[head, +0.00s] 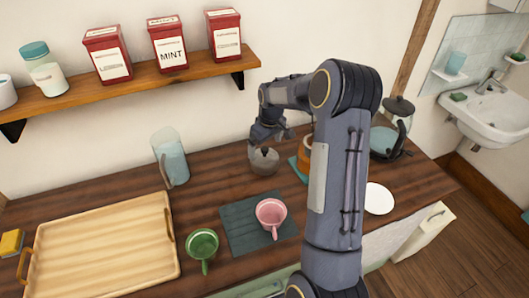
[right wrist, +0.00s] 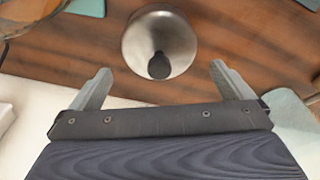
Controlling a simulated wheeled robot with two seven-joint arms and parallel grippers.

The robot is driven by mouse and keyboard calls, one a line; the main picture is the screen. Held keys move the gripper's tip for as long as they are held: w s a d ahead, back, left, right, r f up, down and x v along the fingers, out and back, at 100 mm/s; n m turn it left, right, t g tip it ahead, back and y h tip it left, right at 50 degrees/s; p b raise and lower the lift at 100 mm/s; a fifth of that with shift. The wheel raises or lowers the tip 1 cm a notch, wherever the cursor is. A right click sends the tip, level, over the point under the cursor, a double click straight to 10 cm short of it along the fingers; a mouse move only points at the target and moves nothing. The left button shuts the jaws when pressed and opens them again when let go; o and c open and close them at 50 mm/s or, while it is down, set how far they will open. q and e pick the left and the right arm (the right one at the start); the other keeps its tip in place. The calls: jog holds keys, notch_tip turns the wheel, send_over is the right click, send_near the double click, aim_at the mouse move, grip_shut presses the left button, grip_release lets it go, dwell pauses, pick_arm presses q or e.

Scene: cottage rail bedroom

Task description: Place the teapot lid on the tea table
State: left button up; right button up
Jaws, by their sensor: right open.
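A round grey metal lid (head: 264,163) with a dark knob is on the dark wooden tea table (head: 215,172), near the wall. I cannot tell whether it rests on a pot or directly on the wood. In the right wrist view the lid (right wrist: 160,38) is seen from above, beyond the fingertips. My right gripper (head: 268,140) is right by it in the head view; in the wrist view its fingers (right wrist: 165,75) are spread wide with nothing between them. My left gripper does not show.
A glass pitcher (head: 171,157) stands left of the lid. An orange vessel (head: 305,150) on a teal mat (head: 298,170) and a glass kettle (head: 388,138) are to the right. In front are a pink cup (head: 270,213), a green cup (head: 202,245) and a wooden tray (head: 105,245). A shelf (head: 130,90) overhangs behind.

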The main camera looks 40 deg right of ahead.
aim_at(268, 158)
notch_tip(268, 158, up, 7)
jog(key=s, duration=0.1)
jog(key=s+a+r+m+t+y, duration=0.1)
jog(key=s+a+r+t+y, duration=0.1)
jog(key=s+a+r, duration=0.85)
jog(key=s+a+f+m+t, duration=0.1)
jog(key=s+a+f, duration=0.1)
jog(key=s+a, duration=0.4)
jog(key=s+a+f+y, duration=0.1)
jog(key=s+a+f, duration=0.2)
jog(key=s+a, duration=0.3)
jog(key=s, duration=0.4)
jog(key=shift+s+a+f+m+t+y+b, duration=0.2)
jog(key=shift+a+m+t+y+b, duration=0.1)
jog(key=shift+m+t+b, duration=0.1)
